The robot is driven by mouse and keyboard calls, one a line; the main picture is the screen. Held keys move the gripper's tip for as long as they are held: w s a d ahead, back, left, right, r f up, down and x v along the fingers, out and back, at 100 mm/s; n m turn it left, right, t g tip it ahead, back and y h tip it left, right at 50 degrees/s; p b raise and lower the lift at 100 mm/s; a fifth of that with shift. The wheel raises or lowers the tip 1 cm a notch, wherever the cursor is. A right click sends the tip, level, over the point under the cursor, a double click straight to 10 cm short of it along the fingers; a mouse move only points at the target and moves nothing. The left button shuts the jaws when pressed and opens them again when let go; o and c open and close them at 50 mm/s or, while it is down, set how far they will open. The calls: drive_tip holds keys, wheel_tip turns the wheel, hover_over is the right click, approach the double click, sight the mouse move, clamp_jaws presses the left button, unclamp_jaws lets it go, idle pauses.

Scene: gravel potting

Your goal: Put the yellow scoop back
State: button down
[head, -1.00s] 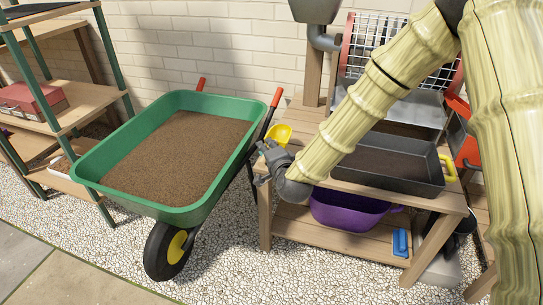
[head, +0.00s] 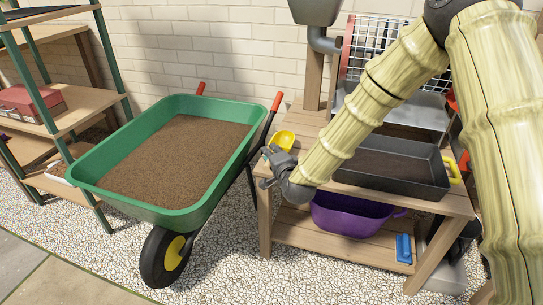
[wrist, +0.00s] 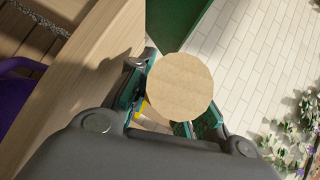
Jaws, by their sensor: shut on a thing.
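The yellow scoop (head: 284,141) is at the left end of the wooden bench (head: 430,202), beside the green wheelbarrow. My gripper (head: 271,156) is shut on it. In the head view the yellow bowl shows just above and behind the fingers. I cannot tell whether the scoop touches the bench or hangs over it. In the wrist view a round pale wooden end (wrist: 180,87), likely of the scoop's handle, stands between the teal fingers of my gripper (wrist: 165,117). Only a small yellow patch of the scoop shows below it there; the rest is hidden.
The green wheelbarrow (head: 137,205) full of soil stands close at left. A dark grey tray (head: 425,180) with soil sits on the bench top. A purple tub (head: 350,215) and a blue brush (head: 403,248) are on the lower shelf. A wooden shelf unit (head: 80,115) stands far left.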

drive_tip(key=shift+f, duration=0.1)
drive_tip(key=c, duration=1.3)
unclamp_jaws()
drive_tip(key=shift+s+r, duration=0.2)
drive_tip(key=p+v, duration=0.4)
drive_tip(key=v, duration=0.7)
drive_tip(key=shift+s+d, duration=0.2)
drive_tip(key=shift+s, duration=0.05)
